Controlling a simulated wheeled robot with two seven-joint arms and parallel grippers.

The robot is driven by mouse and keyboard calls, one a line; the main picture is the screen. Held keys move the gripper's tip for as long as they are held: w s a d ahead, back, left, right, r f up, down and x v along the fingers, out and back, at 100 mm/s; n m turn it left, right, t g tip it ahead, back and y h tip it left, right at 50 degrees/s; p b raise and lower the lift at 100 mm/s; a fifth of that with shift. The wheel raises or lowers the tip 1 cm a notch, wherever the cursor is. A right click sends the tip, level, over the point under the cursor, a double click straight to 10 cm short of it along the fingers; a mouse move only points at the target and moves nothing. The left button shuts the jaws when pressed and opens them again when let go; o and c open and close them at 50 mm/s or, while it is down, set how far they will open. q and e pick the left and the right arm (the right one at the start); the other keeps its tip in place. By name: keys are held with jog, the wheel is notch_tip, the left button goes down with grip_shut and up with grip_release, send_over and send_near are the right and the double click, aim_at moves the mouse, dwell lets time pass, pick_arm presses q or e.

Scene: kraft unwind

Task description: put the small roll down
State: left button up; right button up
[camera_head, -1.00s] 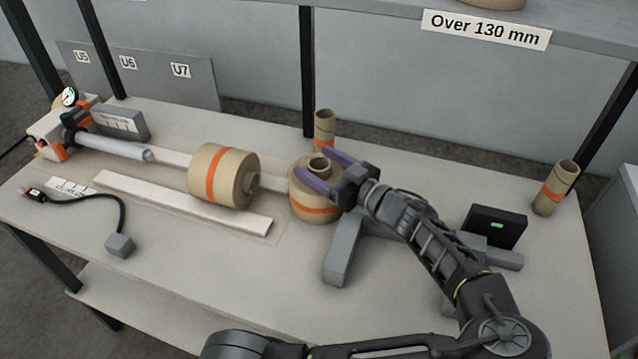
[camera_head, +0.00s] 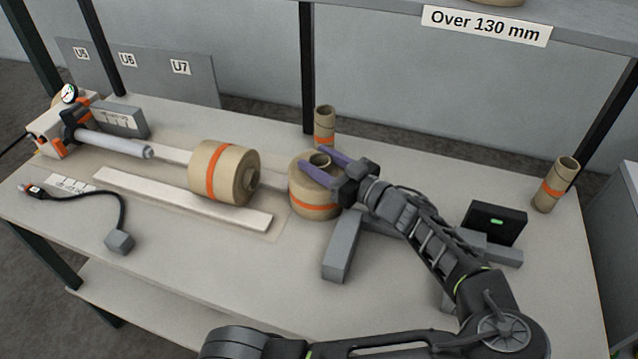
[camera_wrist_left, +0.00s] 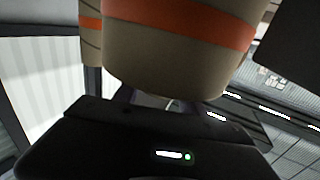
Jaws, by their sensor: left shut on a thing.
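The small roll (camera_head: 313,200) is brown kraft with an orange band and a core tube (camera_head: 319,161) showing at its top. It is upright near the table's middle; I cannot tell whether its base touches the table. My left gripper (camera_head: 316,166) reaches in from the right, its purple fingers shut on the roll at the core. In the left wrist view the roll (camera_wrist_left: 175,58) fills the upper middle, close to the gripper. A second banded roll (camera_head: 212,172) lies on its side to the left. My right gripper is not in view.
A shaft unit with gauge (camera_head: 68,95) stands at left, near a pale strip (camera_head: 185,203). Grey blocks (camera_head: 341,248) and a black box (camera_head: 495,224) lie around the arm. Upright cores (camera_head: 324,122) and (camera_head: 553,186) stand behind and right.

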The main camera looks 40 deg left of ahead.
pick_arm(q)
grip_shut()
dwell(0.3)
jog(key=shift+r, duration=0.2)
notch_tip(320, 180, up, 18)
jog(key=b, duration=0.2)
dwell(0.6)
jog(key=shift+f, duration=0.15)
dwell(0.4)
